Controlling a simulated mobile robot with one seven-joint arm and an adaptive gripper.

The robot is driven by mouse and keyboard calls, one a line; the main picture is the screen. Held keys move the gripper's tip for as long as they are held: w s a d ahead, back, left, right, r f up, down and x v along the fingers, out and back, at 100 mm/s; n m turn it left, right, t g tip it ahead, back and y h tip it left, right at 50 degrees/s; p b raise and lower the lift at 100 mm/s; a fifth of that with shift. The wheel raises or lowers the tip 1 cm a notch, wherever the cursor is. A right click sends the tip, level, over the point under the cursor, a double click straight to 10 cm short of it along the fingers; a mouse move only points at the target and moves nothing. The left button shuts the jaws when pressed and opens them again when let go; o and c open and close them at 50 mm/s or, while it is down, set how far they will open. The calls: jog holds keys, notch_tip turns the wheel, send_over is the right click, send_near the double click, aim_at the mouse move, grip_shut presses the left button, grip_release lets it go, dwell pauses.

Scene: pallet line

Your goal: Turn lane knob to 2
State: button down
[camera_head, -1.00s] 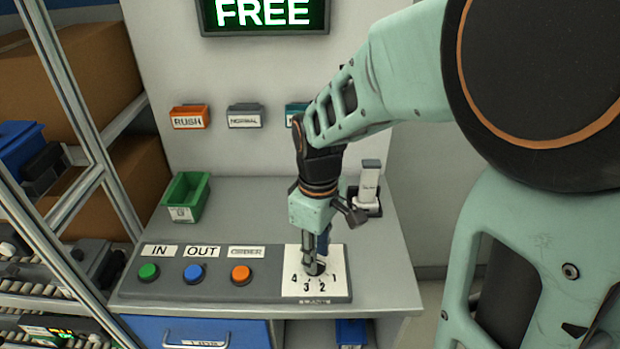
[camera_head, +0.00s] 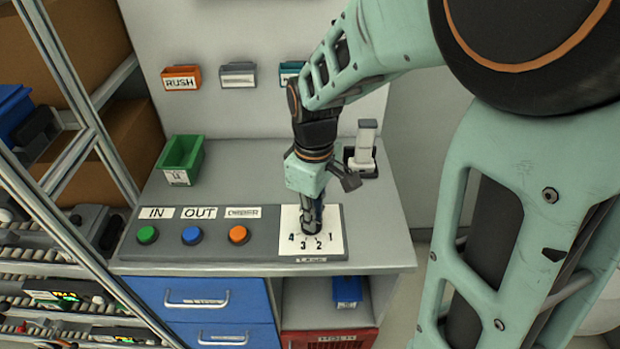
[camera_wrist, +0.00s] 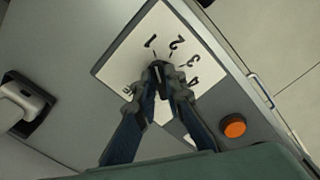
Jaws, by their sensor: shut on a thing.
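The lane knob (camera_wrist: 159,72) is a small dark knob on a white dial plate (camera_head: 331,247) marked 4, 3, 2, 1, at the right end of the grey button panel. My gripper (camera_head: 311,226) points down over the dial, and its fingers hide most of the knob in the head view. In the wrist view my gripper (camera_wrist: 161,82) is shut on the knob, one finger on each side. The numbers 1 and 2 lie just beyond the fingertips there. I cannot tell exactly which number the knob points to.
Green (camera_head: 147,235), blue (camera_head: 192,235) and orange (camera_head: 239,234) buttons sit left of the dial. A green bin (camera_head: 180,160) and a grey device in a black holder (camera_head: 362,158) stand behind on the counter. Blue drawers (camera_head: 222,300) are below.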

jog(key=shift+m, duration=0.3)
jog(key=m, duration=0.3)
jog(key=shift+a+m, duration=0.15)
jog(key=shift+m, duration=1.85)
jog(key=c, duration=2)
grip_release()
jog(key=shift+s, duration=0.1)
jog(key=shift+r, duration=0.15)
notch_tip(320, 180, up, 12)
jog(key=shift+f, duration=0.1)
